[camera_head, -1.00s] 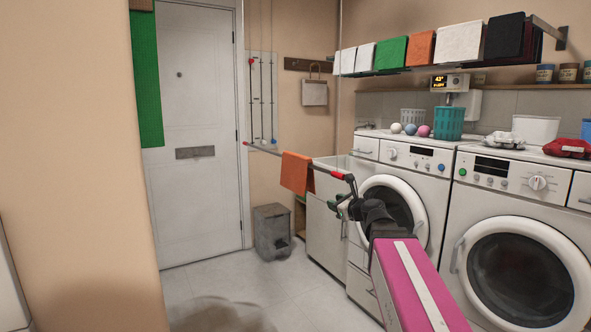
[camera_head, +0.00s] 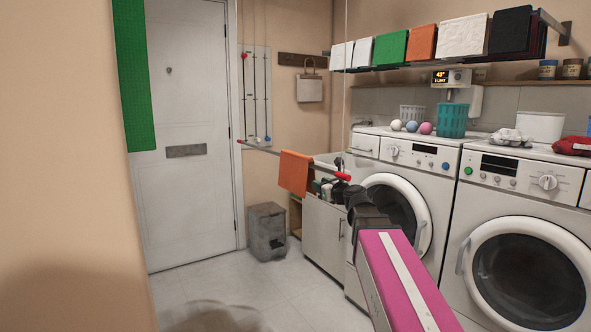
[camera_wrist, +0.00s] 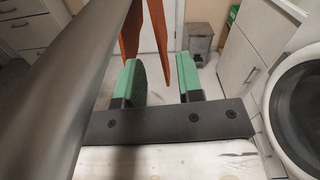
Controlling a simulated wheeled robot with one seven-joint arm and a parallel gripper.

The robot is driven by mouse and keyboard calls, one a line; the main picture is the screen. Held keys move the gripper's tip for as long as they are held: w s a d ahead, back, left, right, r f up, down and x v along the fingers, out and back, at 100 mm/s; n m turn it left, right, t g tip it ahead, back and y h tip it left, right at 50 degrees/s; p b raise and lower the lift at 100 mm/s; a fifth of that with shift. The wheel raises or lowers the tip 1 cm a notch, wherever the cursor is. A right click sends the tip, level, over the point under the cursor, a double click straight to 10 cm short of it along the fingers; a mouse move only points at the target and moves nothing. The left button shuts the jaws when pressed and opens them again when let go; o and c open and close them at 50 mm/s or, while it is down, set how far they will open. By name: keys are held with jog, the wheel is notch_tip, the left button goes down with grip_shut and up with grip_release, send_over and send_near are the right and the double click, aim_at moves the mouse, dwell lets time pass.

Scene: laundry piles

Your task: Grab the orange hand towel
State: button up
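An orange hand towel (camera_head: 296,172) hangs over a thin rail left of the washers. In the wrist view its two hanging layers (camera_wrist: 131,32) show at the top, beyond the fingers. My gripper (camera_head: 323,187) is at the right edge of this towel, below the rail's red end. In the wrist view my gripper (camera_wrist: 161,82) is open, its two green-padded fingers apart with floor showing between them. The towel's lower part lies ahead of the gap; I cannot tell whether it touches a finger. Another orange folded towel (camera_head: 422,43) is on the wall shelf.
The rail (camera_head: 262,150) runs across in front of the sink cabinet (camera_head: 322,235). Washing machines (camera_head: 520,230) stand at the right. The floor (camera_head: 215,285) by the door is clear.

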aim_at(310, 183)
jog(key=x, duration=0.7)
jog(key=shift+w, duration=0.2)
grip_shut()
